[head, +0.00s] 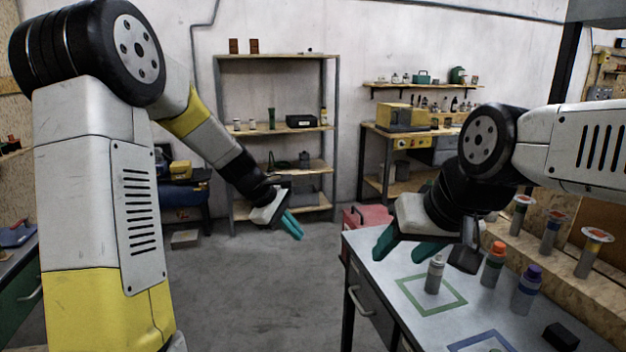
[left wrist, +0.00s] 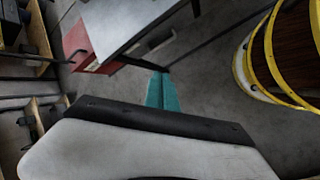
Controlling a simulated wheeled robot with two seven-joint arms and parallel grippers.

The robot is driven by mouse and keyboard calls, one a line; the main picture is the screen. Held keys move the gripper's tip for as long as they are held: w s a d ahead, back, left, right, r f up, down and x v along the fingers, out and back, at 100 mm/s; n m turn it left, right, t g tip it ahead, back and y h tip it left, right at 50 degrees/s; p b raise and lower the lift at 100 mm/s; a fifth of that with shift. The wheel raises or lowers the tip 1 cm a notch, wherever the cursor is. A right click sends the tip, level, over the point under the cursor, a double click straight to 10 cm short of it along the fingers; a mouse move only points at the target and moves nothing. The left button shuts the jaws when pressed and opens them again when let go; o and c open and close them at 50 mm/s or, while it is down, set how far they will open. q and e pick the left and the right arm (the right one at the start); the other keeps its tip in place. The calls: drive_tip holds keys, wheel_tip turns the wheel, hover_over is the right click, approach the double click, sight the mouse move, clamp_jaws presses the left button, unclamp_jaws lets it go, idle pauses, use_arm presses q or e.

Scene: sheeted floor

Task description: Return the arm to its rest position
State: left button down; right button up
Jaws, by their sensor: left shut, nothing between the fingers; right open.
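My left gripper (head: 293,226) hangs over the open floor left of the workbench, its teal fingers together and empty. In the left wrist view its closed fingers (left wrist: 162,92) point toward the floor, with nothing between them. My right gripper (head: 408,250) is above the workbench (head: 384,278), its teal fingers spread apart. A white spray can (head: 434,275) stands inside a green square outline on the bench, just below the right gripper. The right gripper does not appear to hold anything.
An orange-capped can (head: 493,264) and a purple-capped can (head: 526,290) stand on the bench, with a black block (head: 561,337) nearer. A red box (head: 366,217) sits behind the bench. A shelf unit (head: 280,138) lines the back wall. The central floor (head: 260,290) is clear.

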use_arm(q)
drive_tip(key=s+a+r+m+t+y, duration=0.1)
drive_tip(key=s+a+r+m, duration=0.2)
drive_tip(key=s, duration=0.5)
drive_tip(key=s+a+r+m+t+y, duration=0.1)
drive_tip(key=s+a+r+m, duration=0.2)
drive_tip(key=s, duration=0.5)
drive_tip(key=s+a+r+m+t+y, duration=0.1)
drive_tip(key=s+a+r+m, duration=0.2)
drive_tip(key=s, duration=0.6)
wheel_tip(320, 180, up, 3)
drive_tip(key=m, duration=0.3)
drive_tip(key=shift+a+f+m+y, duration=0.15)
drive_tip(key=shift+a+m+y, duration=0.15)
drive_tip(key=shift+a+y, duration=0.1)
